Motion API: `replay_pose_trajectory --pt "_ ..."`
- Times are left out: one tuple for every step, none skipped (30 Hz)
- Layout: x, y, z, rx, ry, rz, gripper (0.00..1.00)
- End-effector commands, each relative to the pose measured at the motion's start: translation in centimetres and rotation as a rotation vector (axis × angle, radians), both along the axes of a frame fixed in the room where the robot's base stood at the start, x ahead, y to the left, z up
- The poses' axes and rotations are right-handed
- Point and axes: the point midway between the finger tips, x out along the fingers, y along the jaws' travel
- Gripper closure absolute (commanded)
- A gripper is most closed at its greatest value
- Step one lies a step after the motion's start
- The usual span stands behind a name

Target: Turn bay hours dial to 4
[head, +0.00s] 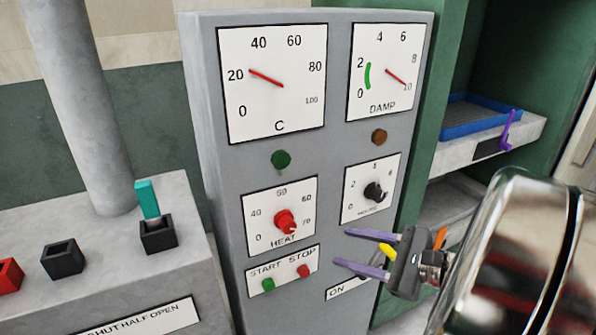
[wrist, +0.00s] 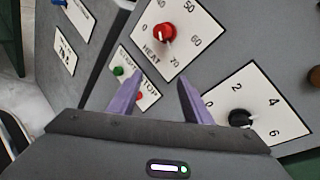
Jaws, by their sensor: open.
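The hours dial is a black knob (head: 374,192) on a white plate marked 0, 2, 4, 6, at the lower right of the grey panel. It also shows in the wrist view (wrist: 240,119), right of the fingers. A pale mark sits on its lower right side, towards the 6 end; the exact reading is too small to tell. My gripper (head: 342,248) is open and empty, with two purple fingers. In the head view it is below the black knob, beside the START/STOP plate.
The red HEAT knob (head: 286,222) is left of the black knob. The green START (head: 268,285) and red STOP (head: 304,271) buttons are below it. Two gauges, C (head: 272,115) and DAMP (head: 391,50), sit above. A teal lever (head: 148,198) stands left; a blue tray (head: 475,118) lies right.

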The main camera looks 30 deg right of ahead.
Motion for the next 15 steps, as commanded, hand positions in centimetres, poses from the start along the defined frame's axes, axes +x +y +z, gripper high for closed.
replay_pose_trajectory --pt "-0.3 -2.1 0.2 0.049 -0.019 -0.073 0.55" --pt "-0.4 -3.3 0.4 0.077 -0.033 -0.115 0.55" --pt "-0.7 -5.0 0.6 0.114 -0.053 -0.171 0.55" --pt "-0.9 -6.2 0.8 0.141 -0.069 -0.213 0.55" --pt "-1.2 -7.3 1.0 0.166 -0.085 -0.25 0.55" --pt "-1.7 -8.8 1.1 0.197 -0.104 -0.301 0.55" --pt "-2.0 -9.9 1.3 0.219 -0.119 -0.336 0.55" --pt "-2.4 -10.8 1.4 0.238 -0.133 -0.366 0.55" --pt "-2.8 -11.9 1.5 0.259 -0.15 -0.402 0.55" --pt "-3.1 -12.6 1.6 0.273 -0.161 -0.426 0.55" --pt "-3.4 -13.2 1.7 0.284 -0.17 -0.445 0.55" --pt "-3.7 -13.9 1.7 0.297 -0.18 -0.465 0.55" --pt "-3.9 -14.2 1.7 0.303 -0.185 -0.477 0.55" --pt "-4.0 -14.5 1.8 0.308 -0.189 -0.485 0.55" --pt "-4.1 -14.7 1.8 0.312 -0.193 -0.492 0.55"
